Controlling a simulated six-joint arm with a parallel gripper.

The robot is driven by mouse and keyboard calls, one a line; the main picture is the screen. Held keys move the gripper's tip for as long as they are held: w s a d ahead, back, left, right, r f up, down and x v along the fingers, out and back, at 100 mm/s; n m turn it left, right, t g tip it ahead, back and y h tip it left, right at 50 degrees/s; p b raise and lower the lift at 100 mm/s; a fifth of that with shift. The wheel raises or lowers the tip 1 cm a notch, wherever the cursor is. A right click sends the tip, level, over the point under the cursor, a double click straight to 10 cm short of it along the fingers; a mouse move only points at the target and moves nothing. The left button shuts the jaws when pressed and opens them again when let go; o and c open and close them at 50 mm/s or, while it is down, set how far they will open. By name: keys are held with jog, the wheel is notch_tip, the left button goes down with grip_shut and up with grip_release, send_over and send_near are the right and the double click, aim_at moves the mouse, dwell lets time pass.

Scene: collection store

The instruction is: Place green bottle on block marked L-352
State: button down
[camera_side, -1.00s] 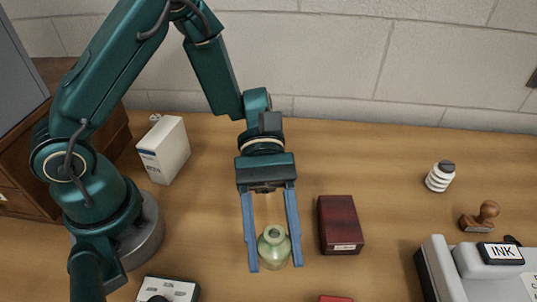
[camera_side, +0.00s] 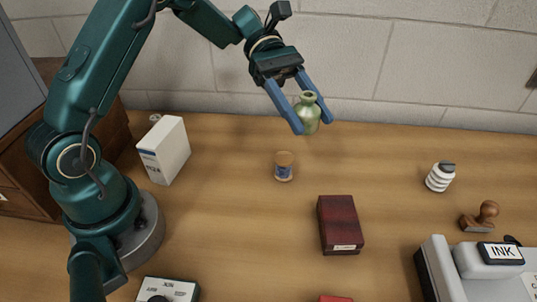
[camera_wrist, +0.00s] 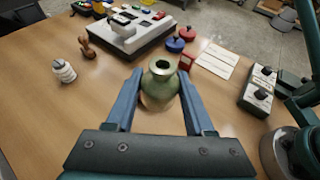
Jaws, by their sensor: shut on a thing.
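The green bottle (camera_side: 307,113) is held upright or nearly so between the blue fingers of my gripper (camera_side: 312,118), raised above the back of the table. In the wrist view the bottle (camera_wrist: 160,84) sits between the fingertips of my gripper (camera_wrist: 160,100). A dark red block (camera_side: 339,224) with a small pale label on its front edge lies on the table, lower and to the right of the bottle. The label is too small to read. Part of another red block (camera_side: 335,299) shows at the bottom edge of the side view; no label is visible on it there.
A small jar with an amber top (camera_side: 284,166) stands left of the dark red block. A white box (camera_side: 164,150) is near my base. At right are a striped white bottle (camera_side: 440,177), a wooden stamp (camera_side: 480,217) and a tray with an ink pad (camera_side: 489,260). Mid-table is mostly clear.

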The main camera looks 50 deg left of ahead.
send_over(340, 217)
jog(key=f, duration=0.6)
jog(key=shift+a+f, duration=0.25)
jog(key=shift+a, duration=0.1)
jog(key=shift+d+f, duration=0.4)
jog(key=shift+f, duration=1.85)
jog(key=shift+f, duration=0.1)
jog(key=shift+c, duration=1.4)
grip_release()
